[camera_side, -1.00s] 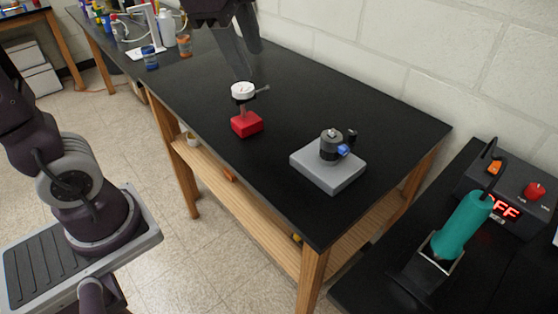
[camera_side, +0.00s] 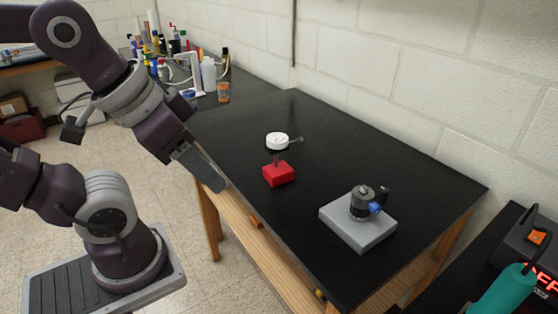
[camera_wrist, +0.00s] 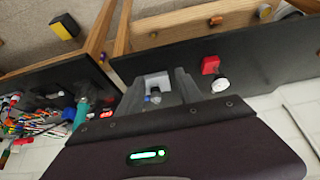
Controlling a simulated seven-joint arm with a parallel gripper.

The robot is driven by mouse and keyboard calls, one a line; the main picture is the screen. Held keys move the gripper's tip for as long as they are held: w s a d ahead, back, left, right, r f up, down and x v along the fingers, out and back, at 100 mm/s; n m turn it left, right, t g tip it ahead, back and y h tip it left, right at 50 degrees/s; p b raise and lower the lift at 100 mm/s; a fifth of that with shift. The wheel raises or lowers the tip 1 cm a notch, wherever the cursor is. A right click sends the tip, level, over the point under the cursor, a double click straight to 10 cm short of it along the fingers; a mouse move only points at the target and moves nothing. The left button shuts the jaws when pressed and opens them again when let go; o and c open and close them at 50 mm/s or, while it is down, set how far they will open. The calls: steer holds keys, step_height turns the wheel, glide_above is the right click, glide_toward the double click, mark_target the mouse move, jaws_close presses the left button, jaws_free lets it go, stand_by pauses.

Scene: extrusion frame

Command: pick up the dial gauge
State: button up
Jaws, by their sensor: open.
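The dial gauge is a round white dial (camera_side: 277,141) with a thin dark rod to its right. It sits above a red block base (camera_side: 278,174) on the black table in the side view. In the wrist view the white dial (camera_wrist: 221,85) lies just below the red base (camera_wrist: 210,64), right of the fingers. My gripper (camera_side: 220,187) is apart from the gauge, to its left near the table's front left edge. In the wrist view the fingers (camera_wrist: 159,80) are spread apart, with nothing held between them.
A grey plate (camera_side: 345,232) carrying a dark cylinder with a blue knob (camera_side: 376,208) stands to the right. Bottles (camera_side: 209,74) crowd the far end. A teal tool (camera_side: 505,290) is at lower right. The table left of the gauge is clear.

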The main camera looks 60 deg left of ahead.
steer(key=o, duration=0.8)
